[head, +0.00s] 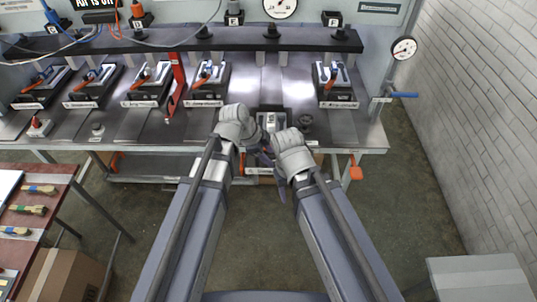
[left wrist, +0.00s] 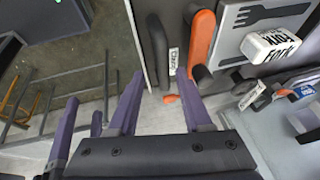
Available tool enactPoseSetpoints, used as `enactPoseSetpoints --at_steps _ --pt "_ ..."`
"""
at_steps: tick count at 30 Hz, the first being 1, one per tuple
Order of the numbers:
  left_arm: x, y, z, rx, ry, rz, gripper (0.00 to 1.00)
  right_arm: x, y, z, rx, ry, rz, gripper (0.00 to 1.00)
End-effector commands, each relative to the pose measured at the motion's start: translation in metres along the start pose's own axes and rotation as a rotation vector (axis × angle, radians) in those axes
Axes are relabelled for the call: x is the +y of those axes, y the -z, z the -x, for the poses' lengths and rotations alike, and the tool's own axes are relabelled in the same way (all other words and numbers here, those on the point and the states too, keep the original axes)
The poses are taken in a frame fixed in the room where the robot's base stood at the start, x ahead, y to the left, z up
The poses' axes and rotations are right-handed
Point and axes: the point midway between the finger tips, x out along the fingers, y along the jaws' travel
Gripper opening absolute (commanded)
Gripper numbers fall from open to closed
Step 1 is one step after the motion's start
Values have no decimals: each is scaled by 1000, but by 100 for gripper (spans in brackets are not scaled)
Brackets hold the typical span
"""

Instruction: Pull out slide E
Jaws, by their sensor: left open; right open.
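The slide second from the right (head: 271,122), in the place between the others that fits E, sits farther forward than its neighbours, at the table's front edge. Its label is too small to read. My left gripper (head: 265,157) is open over its near end, and the gripper partly covers it. My right gripper (head: 279,178) is open just right of and below it. In the left wrist view, my left fingers (left wrist: 160,85) are open and apart. Just beyond them are an orange handle (left wrist: 201,42), a black handle (left wrist: 158,48) and a white block marked Fork (left wrist: 270,43).
Other slides with orange handles stand in a row on the metal table, such as the far-right one (head: 335,85). A dark beam (head: 180,40) spans behind them. A red-topped table (head: 40,205) with brushes is at left. A grey box (head: 483,278) is at lower right. The middle floor is clear.

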Motion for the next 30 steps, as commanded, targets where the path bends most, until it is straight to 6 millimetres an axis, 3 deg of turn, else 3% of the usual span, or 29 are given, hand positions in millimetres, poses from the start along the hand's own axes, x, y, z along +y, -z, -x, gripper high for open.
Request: enactPoseSetpoints --at_steps 18,30 --pt "0 2 72 0 -1 1 50 6 -4 65 0 0 1 50" --pt "1 0 76 0 -2 0 50 6 -4 68 0 0 1 50"
